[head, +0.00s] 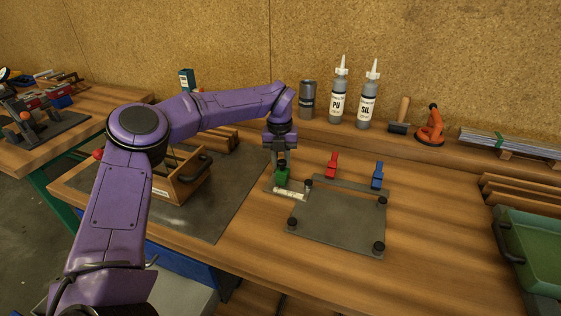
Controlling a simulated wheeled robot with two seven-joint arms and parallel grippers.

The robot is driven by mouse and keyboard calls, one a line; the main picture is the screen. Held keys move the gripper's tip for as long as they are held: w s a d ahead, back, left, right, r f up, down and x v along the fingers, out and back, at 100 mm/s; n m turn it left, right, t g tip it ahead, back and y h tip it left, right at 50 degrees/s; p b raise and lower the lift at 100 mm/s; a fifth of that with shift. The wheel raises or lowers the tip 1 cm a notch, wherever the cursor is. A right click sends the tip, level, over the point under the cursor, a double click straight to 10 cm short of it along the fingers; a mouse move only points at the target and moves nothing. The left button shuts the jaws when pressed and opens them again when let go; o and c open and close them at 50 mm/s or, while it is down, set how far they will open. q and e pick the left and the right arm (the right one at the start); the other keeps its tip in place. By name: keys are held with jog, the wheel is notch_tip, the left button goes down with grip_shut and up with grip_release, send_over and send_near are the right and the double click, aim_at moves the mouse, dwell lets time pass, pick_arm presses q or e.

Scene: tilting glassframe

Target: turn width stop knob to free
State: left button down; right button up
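A grey metal fixture plate (336,223) lies on the bench with black round knobs or posts at its corners, such as one at the lower left (291,224). A bar (347,184) along its back carries a red toggle piece (331,165) and a blue one (377,176). A small green part (282,175), possibly the width stop knob, stands by a pale marked strip (290,193) at the left. My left gripper (282,166) points down right at the green part. Its fingers are too small and hidden to show whether they grip it. My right gripper is not in view.
A wooden tray (184,184) with a dark handle stands behind my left arm on a grey mat (214,212). A grey can (307,99), two sealant bottles (338,97), a mallet (401,116) and an orange tool (431,126) line the back. A green bin (536,240) is at right.

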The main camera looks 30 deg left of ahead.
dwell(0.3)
pick_arm(q)
jog(key=c, duration=1.2)
grip_release()
jog(key=r, duration=1)
jog(key=shift+a+r, duration=0.2)
jog(key=shift+a, duration=0.05)
